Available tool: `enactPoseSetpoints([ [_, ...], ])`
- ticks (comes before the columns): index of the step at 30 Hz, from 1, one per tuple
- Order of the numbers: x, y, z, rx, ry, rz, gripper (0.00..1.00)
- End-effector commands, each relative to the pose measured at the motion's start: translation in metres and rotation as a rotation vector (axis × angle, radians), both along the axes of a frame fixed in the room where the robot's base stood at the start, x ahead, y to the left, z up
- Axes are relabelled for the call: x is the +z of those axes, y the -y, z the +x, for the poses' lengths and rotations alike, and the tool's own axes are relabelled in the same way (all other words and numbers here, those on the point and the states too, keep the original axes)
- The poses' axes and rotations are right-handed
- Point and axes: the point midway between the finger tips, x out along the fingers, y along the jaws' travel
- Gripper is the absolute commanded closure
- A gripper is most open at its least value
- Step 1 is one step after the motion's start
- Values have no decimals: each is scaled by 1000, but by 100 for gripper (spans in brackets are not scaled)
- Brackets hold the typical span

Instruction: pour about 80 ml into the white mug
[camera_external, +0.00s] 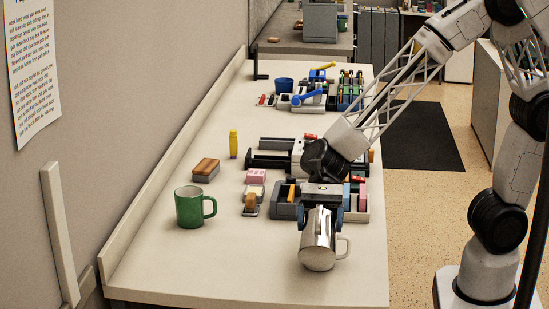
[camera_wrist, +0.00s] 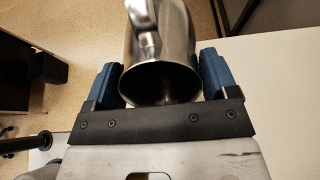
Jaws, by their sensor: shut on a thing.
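A shiny steel pitcher (camera_external: 315,243) is near the front right of the table, its handle to the right. My gripper (camera_external: 322,207) is shut on the pitcher near its top. In the wrist view the blue fingers of my gripper (camera_wrist: 160,83) flank the pitcher (camera_wrist: 172,40); its mouth looks dark inside, and I cannot see liquid. I cannot tell whether the pitcher touches the table. I see no clearly white mug.
Behind the pitcher are a grey organizer (camera_external: 284,211), a pink block (camera_external: 256,176), a brown-topped block (camera_external: 205,170) and a yellow bottle (camera_external: 233,143). More desk items crowd the far end. The front left of the table (camera_external: 220,265) is clear; a wall runs along the left.

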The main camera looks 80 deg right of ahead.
Motion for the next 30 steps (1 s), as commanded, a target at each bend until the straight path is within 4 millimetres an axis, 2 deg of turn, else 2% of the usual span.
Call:
enactPoseSetpoints([
  [7, 7, -5, 0, 2, 0, -150, 73],
  [30, 9, -6, 0, 0, -2, -189, 73],
])
